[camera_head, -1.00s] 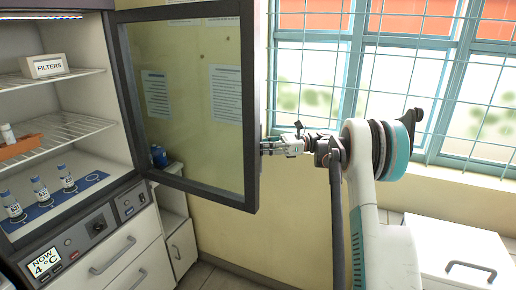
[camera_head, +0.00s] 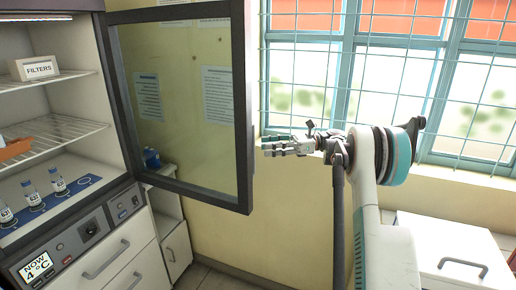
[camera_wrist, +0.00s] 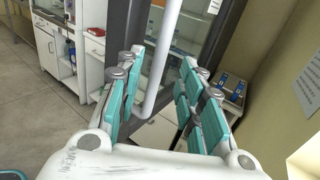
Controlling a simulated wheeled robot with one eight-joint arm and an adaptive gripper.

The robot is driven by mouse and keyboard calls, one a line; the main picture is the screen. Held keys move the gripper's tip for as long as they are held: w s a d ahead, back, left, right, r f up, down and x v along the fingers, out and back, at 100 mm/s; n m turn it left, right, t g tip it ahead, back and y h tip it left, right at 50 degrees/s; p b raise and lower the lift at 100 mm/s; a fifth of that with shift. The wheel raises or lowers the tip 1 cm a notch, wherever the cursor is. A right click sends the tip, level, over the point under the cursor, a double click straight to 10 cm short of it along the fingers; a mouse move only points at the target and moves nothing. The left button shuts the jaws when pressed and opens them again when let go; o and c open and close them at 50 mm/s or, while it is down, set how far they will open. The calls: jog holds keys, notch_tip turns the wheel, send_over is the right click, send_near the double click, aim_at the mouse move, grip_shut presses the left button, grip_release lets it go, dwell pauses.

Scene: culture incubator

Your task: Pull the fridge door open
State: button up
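The fridge door (camera_head: 246,110), a dark frame around a glass pane (camera_head: 180,100), stands wide open to the right of the fridge (camera_head: 108,100). My gripper (camera_head: 266,149) is just right of the door's free edge in the head view, with a small gap in the picture. In the wrist view my gripper (camera_wrist: 155,85) has its teal-padded fingers spread. The light grey door handle (camera_wrist: 163,60) runs up between the two fingers in that view, with space on both sides.
Inside the fridge are a FILTERS box (camera_head: 34,68), wire shelves (camera_head: 50,135) and small vials (camera_head: 57,180) on a blue mat. A barred window (camera_head: 390,80) is behind my arm. A white cabinet (camera_head: 450,250) stands at the lower right. Floor is clear at left in the wrist view.

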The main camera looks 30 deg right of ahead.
jog(key=shift+v, duration=2.75)
